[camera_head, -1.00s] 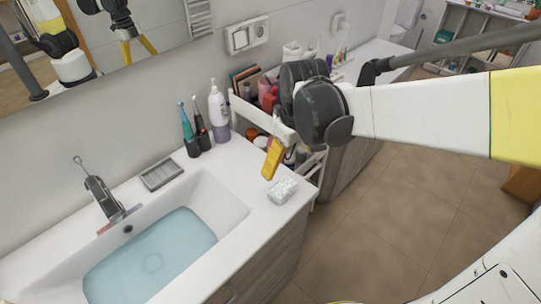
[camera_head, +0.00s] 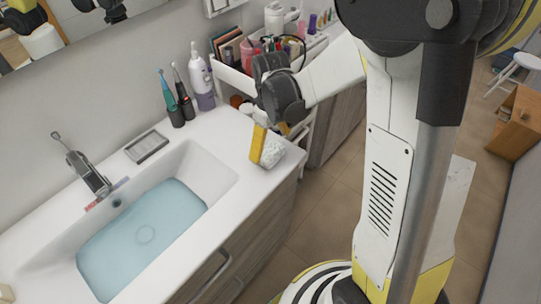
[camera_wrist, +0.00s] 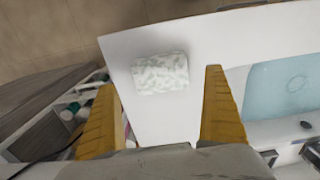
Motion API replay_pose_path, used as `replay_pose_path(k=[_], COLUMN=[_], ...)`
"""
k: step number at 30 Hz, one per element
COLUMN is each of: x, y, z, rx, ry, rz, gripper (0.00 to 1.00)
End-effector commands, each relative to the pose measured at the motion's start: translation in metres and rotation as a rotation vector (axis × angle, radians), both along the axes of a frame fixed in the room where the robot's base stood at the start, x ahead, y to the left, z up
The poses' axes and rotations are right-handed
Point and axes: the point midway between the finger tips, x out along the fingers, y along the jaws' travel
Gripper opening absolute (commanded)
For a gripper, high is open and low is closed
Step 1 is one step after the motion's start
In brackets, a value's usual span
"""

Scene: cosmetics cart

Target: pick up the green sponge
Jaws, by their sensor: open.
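The sponge (camera_head: 274,154) is a pale block with a mottled grey-green and white pattern. It lies on the front right corner of the white sink counter, and it also shows in the wrist view (camera_wrist: 160,73) as a rounded rectangle. My gripper (camera_head: 271,137) has yellow fingers and is above the counter, close to the sponge. In the head view one finger covers the sponge's left side. In the wrist view my open gripper (camera_wrist: 160,90) has its fingers on either side of the sponge's direction, with nothing held. I cannot tell its exact height above the sponge.
The basin (camera_head: 142,232) with bluish water is left of the sponge. Toothbrushes (camera_head: 176,98), a pump bottle (camera_head: 201,78) and a soap dish (camera_head: 147,146) stand at the back. A white cart (camera_head: 236,79) with cosmetics is behind my gripper. The counter edge is close to the sponge.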

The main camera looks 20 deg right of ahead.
Motion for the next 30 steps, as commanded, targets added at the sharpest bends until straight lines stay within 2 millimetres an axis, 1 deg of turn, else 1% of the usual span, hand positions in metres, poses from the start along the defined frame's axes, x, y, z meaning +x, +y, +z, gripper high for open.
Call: replay_pose_path(k=[1,3,5,7,12,14,15,17,18,26,30], x=[-0.001,-0.001,-0.001,-0.001,-0.001,-0.001,-0.001,-0.001,-0.001,-0.001,-0.001], y=[0.000,0.000,0.000,0.000,0.000,0.000,0.000,0.000,0.000,0.000,0.000], z=[-0.013,-0.024,-0.031,-0.033,-0.032,-0.032,-0.032,-0.032,-0.032,-0.032,-0.028], rx=[0.000,0.000,0.000,0.000,0.000,0.000,0.000,0.000,0.000,0.000,0.000], ry=[0.000,0.000,0.000,0.000,0.000,0.000,0.000,0.000,0.000,0.000,0.000], rz=[0.000,0.000,0.000,0.000,0.000,0.000,0.000,0.000,0.000,0.000,0.000], gripper=[1.00,1.00,1.00,1.00,1.00,0.82,0.69,0.51,0.46,0.46,0.46])
